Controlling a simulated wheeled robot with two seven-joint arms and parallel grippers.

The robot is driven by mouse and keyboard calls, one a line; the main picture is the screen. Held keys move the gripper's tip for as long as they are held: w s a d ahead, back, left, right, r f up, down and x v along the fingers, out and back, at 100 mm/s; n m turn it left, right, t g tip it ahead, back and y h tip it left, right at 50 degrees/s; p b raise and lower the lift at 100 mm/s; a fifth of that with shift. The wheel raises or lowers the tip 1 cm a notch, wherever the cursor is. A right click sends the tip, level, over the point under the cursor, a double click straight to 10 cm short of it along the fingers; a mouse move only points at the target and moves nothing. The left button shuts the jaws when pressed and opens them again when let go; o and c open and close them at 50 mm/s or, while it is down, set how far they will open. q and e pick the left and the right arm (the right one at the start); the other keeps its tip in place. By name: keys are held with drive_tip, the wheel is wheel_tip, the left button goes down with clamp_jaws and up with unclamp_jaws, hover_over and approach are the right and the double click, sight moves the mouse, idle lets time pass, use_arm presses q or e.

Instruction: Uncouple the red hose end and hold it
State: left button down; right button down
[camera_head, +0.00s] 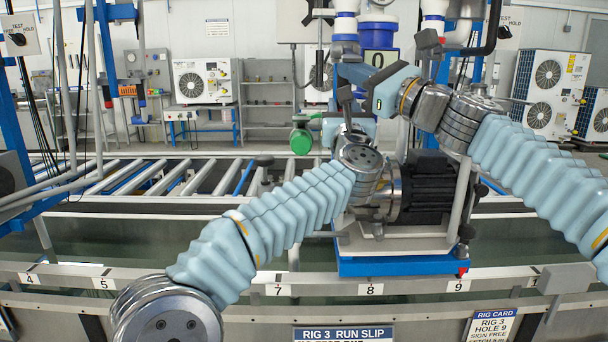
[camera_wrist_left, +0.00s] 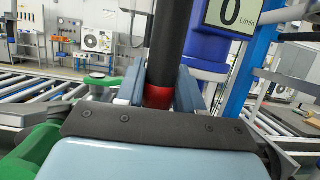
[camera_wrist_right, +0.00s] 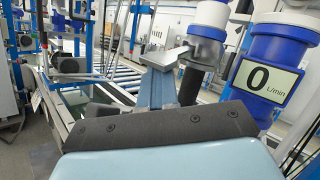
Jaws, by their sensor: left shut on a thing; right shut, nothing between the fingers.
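In the left wrist view my left gripper (camera_wrist_left: 158,92) is shut on the red hose end (camera_wrist_left: 157,98). A black hose (camera_wrist_left: 172,40) rises from its red collar between the fingers. What lies below the collar is hidden behind the gripper body, so I cannot tell there whether it is seated. In the head view the red collar is hidden. My right gripper (camera_wrist_right: 153,90) is shut and empty, beside a grey metal lever (camera_wrist_right: 165,56) under a grey fitting (camera_wrist_right: 207,45). In the head view the right gripper (camera_head: 358,75) reaches in from the right, above the left one.
A blue flow meter reading 0 (camera_wrist_right: 266,78) stands close to the right gripper. A pump with a black motor (camera_head: 428,187) sits on a blue base (camera_head: 400,265) behind my forearms. A green cap (camera_head: 301,140) stands left of the grippers. A roller conveyor (camera_head: 170,178) runs behind.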

use_arm(q)
drive_tip(key=shift+r, duration=0.1)
use_arm(e)
drive_tip(key=shift+r, duration=0.15)
use_arm(q)
drive_tip(key=shift+r, duration=0.1)
drive_tip(key=shift+a, duration=0.1)
use_arm(e)
drive_tip(key=s+a, duration=0.1)
drive_tip(key=s, duration=0.8)
drive_tip(key=shift+f, duration=0.45)
use_arm(q)
drive_tip(key=shift+f, duration=0.2)
use_arm(e)
drive_tip(key=shift+f, duration=0.3)
use_arm(q)
drive_tip(key=shift+f+b, duration=0.6)
drive_tip(key=shift+b, duration=0.25)
use_arm(e)
drive_tip(key=shift+f, duration=0.6)
use_arm(q)
drive_tip(key=shift+f, duration=0.15)
use_arm(e)
drive_tip(key=shift+f, duration=0.1)
